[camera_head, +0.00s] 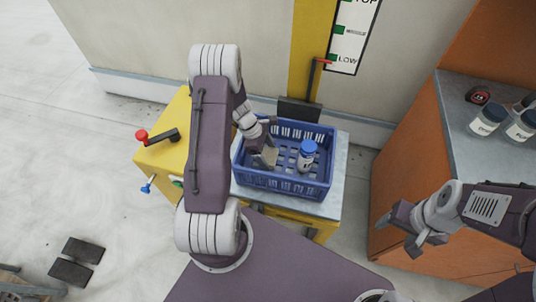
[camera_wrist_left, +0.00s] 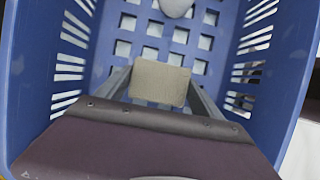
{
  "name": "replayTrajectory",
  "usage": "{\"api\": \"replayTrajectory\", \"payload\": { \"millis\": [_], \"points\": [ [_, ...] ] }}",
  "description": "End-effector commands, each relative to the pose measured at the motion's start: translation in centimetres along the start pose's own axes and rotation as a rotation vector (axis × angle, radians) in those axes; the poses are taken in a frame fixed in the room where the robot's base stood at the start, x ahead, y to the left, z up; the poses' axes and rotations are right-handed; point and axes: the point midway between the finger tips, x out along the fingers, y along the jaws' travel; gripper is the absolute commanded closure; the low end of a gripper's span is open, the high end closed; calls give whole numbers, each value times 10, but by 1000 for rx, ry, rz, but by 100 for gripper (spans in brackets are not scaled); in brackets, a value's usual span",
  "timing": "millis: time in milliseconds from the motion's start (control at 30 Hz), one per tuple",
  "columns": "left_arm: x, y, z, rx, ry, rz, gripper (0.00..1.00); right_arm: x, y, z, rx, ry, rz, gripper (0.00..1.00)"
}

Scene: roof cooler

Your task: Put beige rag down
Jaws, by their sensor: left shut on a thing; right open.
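The beige rag (camera_wrist_left: 159,83) shows in the left wrist view as a small flat rectangle between the fingers of my left gripper (camera_wrist_left: 160,88). In the head view the rag (camera_head: 266,158) is in the left part of the blue crate (camera_head: 283,184), with my left gripper (camera_head: 262,150) shut on it inside the crate. Whether the rag touches the crate floor I cannot tell. My right gripper (camera_head: 400,232) is open and empty at the right, in front of the orange cabinet.
A white bottle with a blue cap (camera_head: 306,155) stands in the crate's right part. The crate sits on a yellow cart with a grey top (camera_head: 340,165). Jars (camera_head: 487,120) and a tape measure (camera_head: 478,95) are on the cabinet (camera_head: 415,155).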

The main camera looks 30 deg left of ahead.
Motion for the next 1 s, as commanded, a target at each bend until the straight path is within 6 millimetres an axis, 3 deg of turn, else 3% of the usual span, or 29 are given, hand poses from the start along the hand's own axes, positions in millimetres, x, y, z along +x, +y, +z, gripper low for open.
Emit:
{"api": "replayTrajectory", "payload": {
  "millis": [67, 100, 167, 200, 467, 567, 800, 1000],
  "points": [
    [3, 0, -1, 0, 0, 0, 63, 2, 0, 0, 0, 0, 0, 37],
    [3, 0, -1, 0, 0, 0, 21, 2, 0, 0, 0, 0, 0, 37],
    [2, 0, -1, 0, 0, 0, 4, 2, 0, 0, 0, 0, 0, 37],
    [2, 0, -1, 0, 0, 0, 2, 2, 0, 0, 0, 0, 0, 37],
    [1, 0, 0, 0, 0, 0, 2, 1, 0, 0, 0, 0, 0, 37],
    [-8, 0, 1, 0, 0, 2, 2, -3, 0, 0, 0, 0, 0, 37],
    [-69, 1, 1, 1, 1, 6, 2, -16, 0, -2, 0, 0, 0, 37],
    [-108, 1, 1, 0, 0, 3, 2, -22, 0, -2, 0, 0, 0, 37]
  ]
}}
